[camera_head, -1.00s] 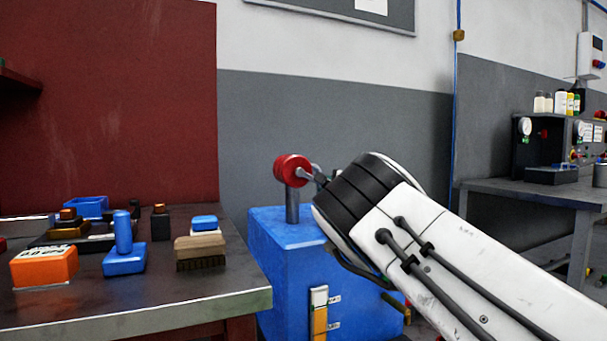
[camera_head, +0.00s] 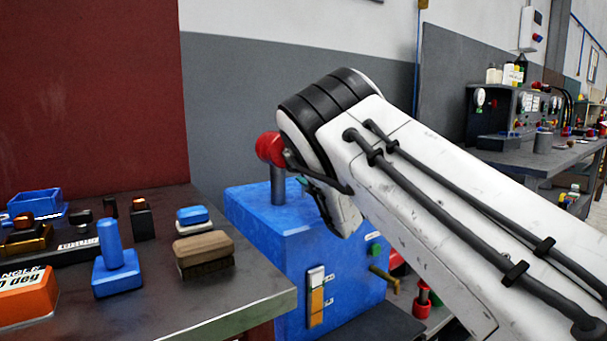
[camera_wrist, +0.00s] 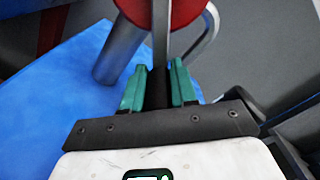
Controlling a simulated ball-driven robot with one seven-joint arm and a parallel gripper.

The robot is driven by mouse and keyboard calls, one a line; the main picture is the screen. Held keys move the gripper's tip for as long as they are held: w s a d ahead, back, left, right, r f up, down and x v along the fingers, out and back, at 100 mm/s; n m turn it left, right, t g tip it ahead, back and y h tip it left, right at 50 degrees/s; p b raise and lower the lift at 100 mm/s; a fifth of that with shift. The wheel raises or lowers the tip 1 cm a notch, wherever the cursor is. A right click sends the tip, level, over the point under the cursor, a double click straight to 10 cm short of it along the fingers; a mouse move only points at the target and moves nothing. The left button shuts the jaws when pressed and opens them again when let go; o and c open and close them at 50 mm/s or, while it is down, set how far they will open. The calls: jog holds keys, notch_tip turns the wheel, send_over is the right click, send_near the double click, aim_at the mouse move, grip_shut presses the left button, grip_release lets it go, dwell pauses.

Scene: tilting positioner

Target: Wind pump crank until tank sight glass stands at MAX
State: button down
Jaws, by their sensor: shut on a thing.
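The blue tank (camera_head: 255,225) stands beyond the bench, with a grey post and a red round pump hub (camera_head: 270,148) on top. The sight glass (camera_head: 316,297) on its front shows yellow in the lower part and pale grey above. The yellow's top appears between two side marks, whose lettering is too small to read. In the wrist view, my gripper (camera_wrist: 160,87) has its green fingers shut on the dark grip of the crank (camera_wrist: 160,45), just in front of the red hub. In the head view, my arm hides most of the crank and gripper.
A metal bench (camera_head: 225,305) at left holds an orange box (camera_head: 25,298), a blue stamp-like block (camera_head: 115,270), a brush (camera_head: 203,252) and small blocks. A yellow tap-like part (camera_head: 385,278) projects from the tank's right side. Another bench (camera_head: 545,155) stands at far right.

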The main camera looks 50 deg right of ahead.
jog(key=shift+w+a+r, duration=0.1)
jog(key=shift+w+r, duration=0.05)
jog(key=c, duration=0.9)
grip_release()
jog(key=shift+s, duration=0.2)
